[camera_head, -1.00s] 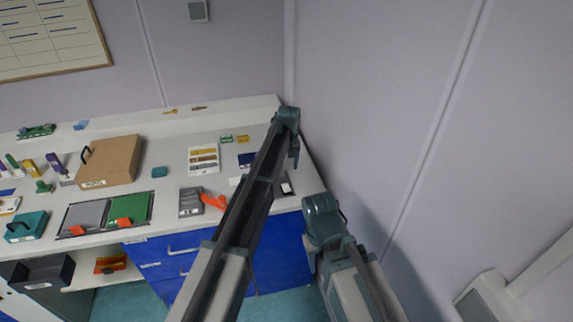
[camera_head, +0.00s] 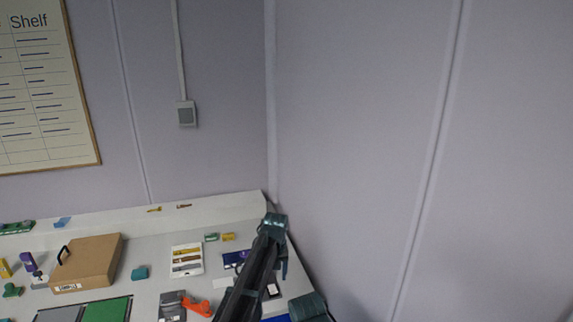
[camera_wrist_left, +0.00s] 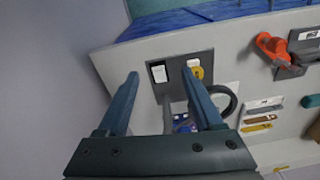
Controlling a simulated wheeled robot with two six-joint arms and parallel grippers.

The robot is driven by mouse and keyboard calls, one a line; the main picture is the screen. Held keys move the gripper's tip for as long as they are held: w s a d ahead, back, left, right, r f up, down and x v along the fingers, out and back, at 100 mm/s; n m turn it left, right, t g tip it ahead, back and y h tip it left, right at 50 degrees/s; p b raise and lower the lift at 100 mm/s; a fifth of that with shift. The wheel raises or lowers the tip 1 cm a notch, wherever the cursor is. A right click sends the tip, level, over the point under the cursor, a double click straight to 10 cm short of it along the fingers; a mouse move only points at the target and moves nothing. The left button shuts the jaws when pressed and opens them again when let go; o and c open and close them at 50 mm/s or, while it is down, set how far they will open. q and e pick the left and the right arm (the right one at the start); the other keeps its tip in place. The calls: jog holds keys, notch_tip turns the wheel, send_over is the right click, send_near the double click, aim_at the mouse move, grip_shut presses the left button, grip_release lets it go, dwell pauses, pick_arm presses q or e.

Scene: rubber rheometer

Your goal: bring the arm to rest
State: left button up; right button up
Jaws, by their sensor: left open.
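My left arm reaches up from the bottom of the head view over the right end of the bench. Its gripper (camera_head: 284,266) hangs near the wall corner, small and partly hidden there. In the left wrist view the left gripper (camera_wrist_left: 162,75) is open, its two teal fingers apart with nothing held between them. Beyond the fingers is a dark plate (camera_wrist_left: 180,62) with a white piece and a round yellow piece, apparently lower than the fingers. My right gripper is not in view; only a teal part of an arm shows at the bottom of the head view.
The bench (camera_head: 150,247) carries a brown case (camera_head: 88,262), a white tray (camera_head: 187,260), an orange-handled tool (camera_head: 197,306) and a green mat (camera_head: 106,310). A black ring (camera_wrist_left: 232,101) lies beside the gripper. A bare wall (camera_head: 350,130) stands close on the right.

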pick_arm(q)
jog(key=s+f+m+b, duration=0.1)
jog(key=s+m, duration=0.2)
jog(key=s, duration=1.3)
jog(key=s+a+f+m+g+b, duration=0.1)
jog(key=s+m, duration=0.2)
jog(key=s, duration=1.2)
jog(key=shift+s+f+y, duration=0.3)
jog(key=shift+s, duration=0.05)
